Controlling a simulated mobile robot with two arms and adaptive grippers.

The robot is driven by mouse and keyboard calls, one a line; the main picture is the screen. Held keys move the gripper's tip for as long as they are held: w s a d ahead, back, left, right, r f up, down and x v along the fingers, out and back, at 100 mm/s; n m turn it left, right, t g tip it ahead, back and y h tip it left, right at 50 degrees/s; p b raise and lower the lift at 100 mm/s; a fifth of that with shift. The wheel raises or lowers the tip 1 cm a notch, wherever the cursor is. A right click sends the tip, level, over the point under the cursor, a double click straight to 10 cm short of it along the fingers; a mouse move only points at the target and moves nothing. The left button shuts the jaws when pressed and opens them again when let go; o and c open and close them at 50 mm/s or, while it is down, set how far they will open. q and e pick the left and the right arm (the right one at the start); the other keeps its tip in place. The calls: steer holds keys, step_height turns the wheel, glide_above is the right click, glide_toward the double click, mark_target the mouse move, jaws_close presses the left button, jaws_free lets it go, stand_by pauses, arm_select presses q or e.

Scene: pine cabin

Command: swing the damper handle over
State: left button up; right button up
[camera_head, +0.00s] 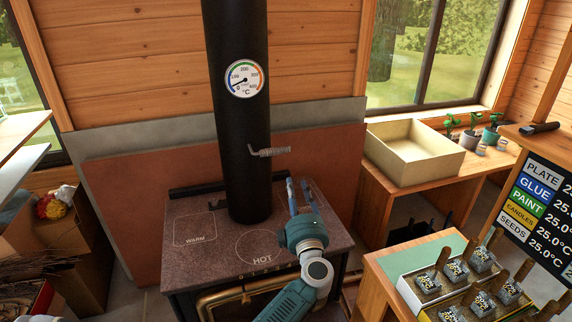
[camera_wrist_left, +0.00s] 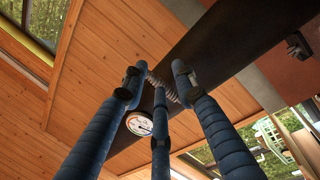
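The damper handle (camera_head: 268,152) is a grey coiled grip on a thin bent rod, sticking out to the right of the black flue pipe (camera_head: 238,120). My left gripper (camera_head: 298,182) points up over the stove, with its blue fingers below and to the right of the handle in the head view. In the left wrist view the gripper (camera_wrist_left: 157,75) has its fingers spread, and the coiled handle (camera_wrist_left: 160,85) shows between the fingertips. I see no finger closed on it; how far away it is I cannot tell. My right gripper is out of view.
A round thermometer (camera_head: 246,78) sits on the pipe above the handle. The stove top (camera_head: 189,217) is bare, marked WARM and HOT. A cream tray (camera_head: 414,172) and small potted plants stand right.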

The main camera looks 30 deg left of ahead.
mark_target(276, 152)
arm_select(q)
step_height(276, 152, up, 7)
steer(key=a+n+g+y, duration=0.1)
steer(key=a+n+g, duration=0.2)
steer(key=n, duration=0.2)
steer(key=shift+n, duration=0.4)
steer(key=x, duration=0.2)
steer(key=b+x, duration=0.1)
steer(key=x, duration=0.2)
steer(key=shift+a+b, duration=0.3)
steer(key=shift+a, duration=0.15)
steer(key=shift+r, duration=0.35)
steer(key=shift+a, duration=0.25)
steer(key=shift+w+a, duration=0.2)
steer(key=shift+w+a+f, duration=0.15)
steer(key=shift+f, duration=0.05)
steer(key=shift+c, duration=0.3)
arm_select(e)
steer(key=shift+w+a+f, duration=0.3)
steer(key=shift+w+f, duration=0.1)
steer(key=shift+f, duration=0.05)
arm_select(q)
steer(key=shift+o, duration=0.2)
